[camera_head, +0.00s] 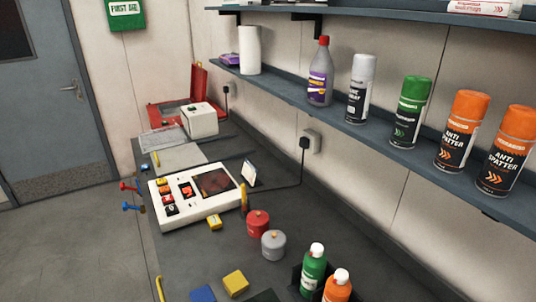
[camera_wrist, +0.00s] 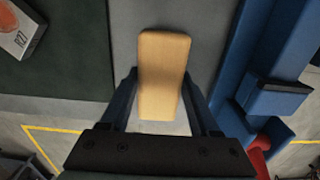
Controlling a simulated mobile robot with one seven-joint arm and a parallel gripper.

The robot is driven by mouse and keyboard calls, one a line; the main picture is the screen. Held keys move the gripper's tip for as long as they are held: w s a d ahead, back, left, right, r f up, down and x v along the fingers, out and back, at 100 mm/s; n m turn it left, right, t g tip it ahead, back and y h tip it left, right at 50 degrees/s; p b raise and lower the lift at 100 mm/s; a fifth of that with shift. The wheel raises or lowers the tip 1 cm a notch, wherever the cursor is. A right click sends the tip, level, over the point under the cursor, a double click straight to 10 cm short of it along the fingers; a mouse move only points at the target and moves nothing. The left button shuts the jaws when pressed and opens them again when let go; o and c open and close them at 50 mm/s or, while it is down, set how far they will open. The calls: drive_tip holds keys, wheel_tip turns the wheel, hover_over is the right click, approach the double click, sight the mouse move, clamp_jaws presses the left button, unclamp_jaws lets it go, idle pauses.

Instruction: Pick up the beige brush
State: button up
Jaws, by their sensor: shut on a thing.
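The beige brush (camera_wrist: 163,60) shows in the wrist view as a long, smooth, rounded block with its length running up the picture. My gripper (camera_wrist: 160,82) has one dark finger on each side of it and is shut on it. The brush's near end reaches back between the fingers towards the palm. Its bristles are not visible. Whether it touches the grey surface behind it, I cannot tell. In the head view I make out neither my gripper nor the brush.
In the wrist view, a white and red box (camera_wrist: 17,28) lies on a dark mat (camera_wrist: 70,50) at left, and a blue structure (camera_wrist: 260,70) stands close at right. In the head view, the bench holds a white control panel (camera_head: 196,194), pots and bottles beneath a shelf (camera_head: 300,103) of spray cans.

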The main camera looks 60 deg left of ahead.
clamp_jaws()
drive_tip(key=shift+r, duration=0.1)
wheel_tip(320, 180, up, 10)
drive_tip(key=shift+f+b, duration=0.1)
drive_tip(key=shift+b, duration=0.35)
